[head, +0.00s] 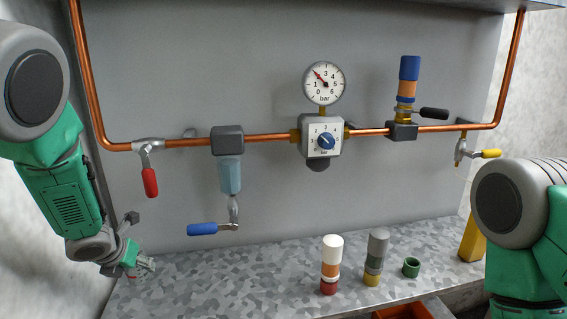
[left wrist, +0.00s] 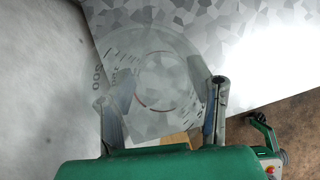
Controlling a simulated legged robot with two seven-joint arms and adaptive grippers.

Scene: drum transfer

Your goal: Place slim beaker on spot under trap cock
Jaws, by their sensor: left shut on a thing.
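A clear beaker (left wrist: 178,48) with printed marks and the number 500 shows in the left wrist view. My left gripper (left wrist: 165,95) is shut on it, with a finger on either side. In the head view my left gripper (head: 140,265) is low at the left, near the bench's left end; the beaker is hard to make out there. The trap (head: 230,175) hangs from the copper pipe, and its cock with a blue lever (head: 203,229) is to the right of my gripper. No marked spot is discernible below it. My right gripper is out of view.
The speckled bench (head: 220,280) is bare under the trap cock. A white-topped stack (head: 331,265), a grey-topped stack (head: 376,257) and a green ring (head: 411,267) stand further right. A red-handled valve (head: 150,181) hangs at the left. An orange bin (head: 405,311) is at the front.

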